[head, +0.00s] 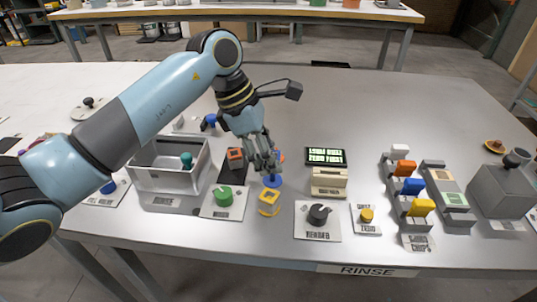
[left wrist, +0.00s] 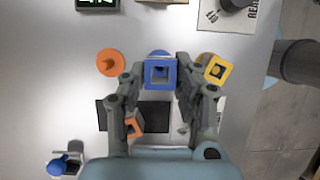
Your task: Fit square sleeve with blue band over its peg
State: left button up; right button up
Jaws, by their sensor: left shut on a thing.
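My left gripper (head: 268,166) reaches down over the table; it also shows in the left wrist view (left wrist: 161,80). It is shut on the square sleeve with blue band (left wrist: 160,72), whose open square end faces the wrist camera. A round blue peg base (head: 272,181) lies just below the fingertips, and its rim (left wrist: 159,53) shows behind the sleeve in the wrist view. The peg itself is hidden, and I cannot tell whether the sleeve is around it. In the head view the fingers mostly hide the sleeve. My right gripper is not in view.
A yellow square sleeve (left wrist: 217,68) stands on a yellow base close to the right finger. An orange peg base (left wrist: 110,62) is at left. An orange sleeve (head: 235,154) is on a dark mat. A metal bin (head: 150,179) and a display (head: 326,157) stand nearby.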

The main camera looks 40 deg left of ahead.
pick_arm(q)
jog(key=shift+f+b, duration=1.55)
jog(key=shift+f, duration=0.25)
jog(key=o, duration=0.9)
jog(key=shift+o, duration=0.2)
jog(key=shift+r, duration=0.1)
jog(key=v, duration=1.2)
jog(key=shift+s+d, duration=0.1)
